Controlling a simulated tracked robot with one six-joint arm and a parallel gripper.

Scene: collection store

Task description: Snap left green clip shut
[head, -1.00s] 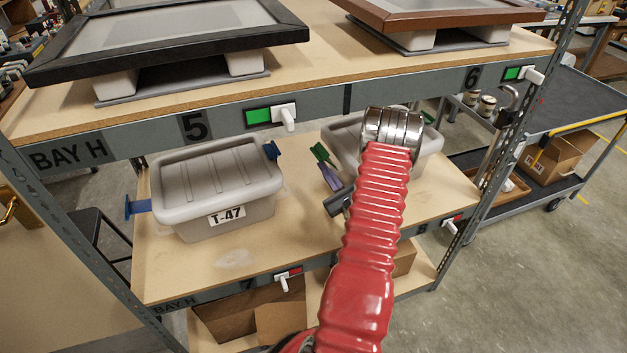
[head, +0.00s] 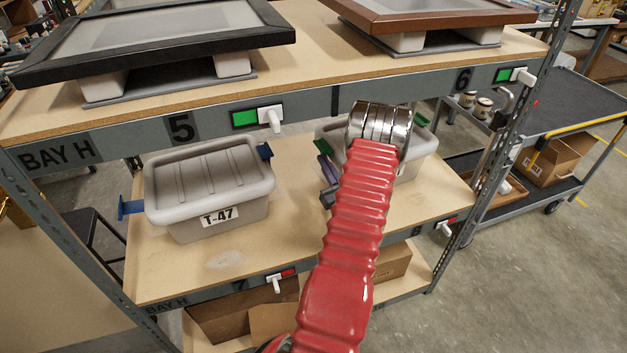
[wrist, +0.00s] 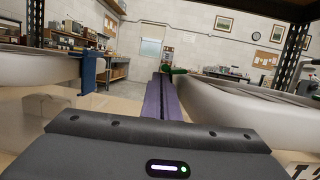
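The left green clip (wrist: 178,71) shows in the wrist view as a small green piece just past my fingertips, beside the right grey bin (wrist: 235,105). I cannot tell whether it touches the fingers or how far it is folded. In the head view the gripper (head: 324,163) is at the left side of the right bin. Another green clip (head: 421,119) is at that bin's right.
The grey T-47 bin (head: 207,190) stands to the left on the shelf (head: 270,240). One blue clip (head: 130,208) sticks out at its left; another (head: 265,152) is at its right. The upper shelf (head: 180,128) with framed pictures hangs above. Bare shelf lies between the bins.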

